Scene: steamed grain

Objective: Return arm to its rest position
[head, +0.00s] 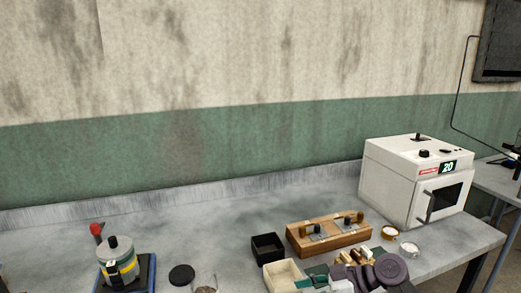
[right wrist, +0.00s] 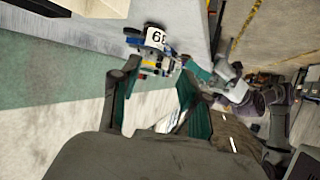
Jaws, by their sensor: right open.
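My right gripper (right wrist: 203,108) shows in the right wrist view with its two dark fingers spread wide apart. I see nothing held between them; the room behind appears tilted. My left gripper is not in view.
A white oven (head: 408,184) showing 20 stands at the bench's right. A wooden block with knobs (head: 328,236), black box (head: 267,247), cream box (head: 286,275) and small dishes (head: 390,232) sit nearby. A yellow-banded device (head: 116,264) stands left. The bench's back middle is clear.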

